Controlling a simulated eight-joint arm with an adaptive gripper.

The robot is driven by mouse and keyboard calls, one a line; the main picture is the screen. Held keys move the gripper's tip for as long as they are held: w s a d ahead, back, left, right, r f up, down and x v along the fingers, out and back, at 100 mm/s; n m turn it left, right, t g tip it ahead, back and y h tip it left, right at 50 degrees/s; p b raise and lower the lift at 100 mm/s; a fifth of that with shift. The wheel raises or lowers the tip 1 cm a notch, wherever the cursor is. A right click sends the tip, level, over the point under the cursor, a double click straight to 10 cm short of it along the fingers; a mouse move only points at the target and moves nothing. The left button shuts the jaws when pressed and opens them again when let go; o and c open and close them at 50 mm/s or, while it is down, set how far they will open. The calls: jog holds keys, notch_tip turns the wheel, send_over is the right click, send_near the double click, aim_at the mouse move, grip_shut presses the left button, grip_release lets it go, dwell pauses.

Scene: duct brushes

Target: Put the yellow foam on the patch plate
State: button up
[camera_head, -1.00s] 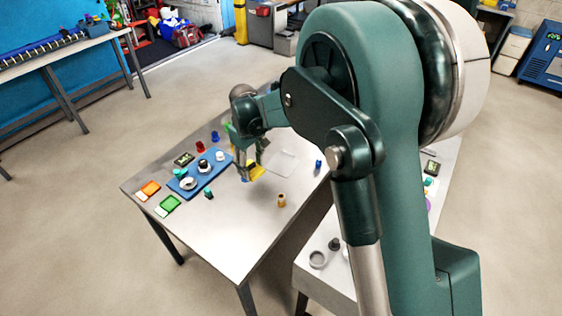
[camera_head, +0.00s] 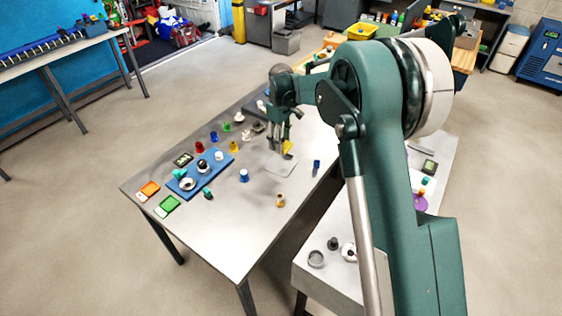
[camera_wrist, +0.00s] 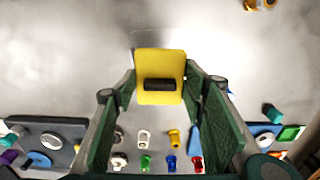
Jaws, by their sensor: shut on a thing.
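The patch plate (camera_head: 280,168) is a pale, thin square lying flat on the grey table. In the head view the foam appears at the plate's far right edge, seemingly held above the table; the exact gap cannot be told. In the wrist view the plate is hard to tell from the bright tabletop.
An orange-brown piece (camera_head: 280,200) is nearer the front. A blue tray (camera_head: 200,175) and several coloured cups occupy the left. The front table area is clear.

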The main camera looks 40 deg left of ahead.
send_over(281, 164)
jog(key=shift+f, duration=3.15)
jog(key=shift+f+b, duration=0.35)
jog(key=shift+f, duration=1.5)
jog(key=shift+f, duration=0.15)
jog(key=o, duration=0.5)
jog(key=shift+o, duration=0.5)
notch_tip(281, 164, up, 12)
jog(key=shift+r+p, duration=0.15)
jog(key=shift+p, duration=0.2)
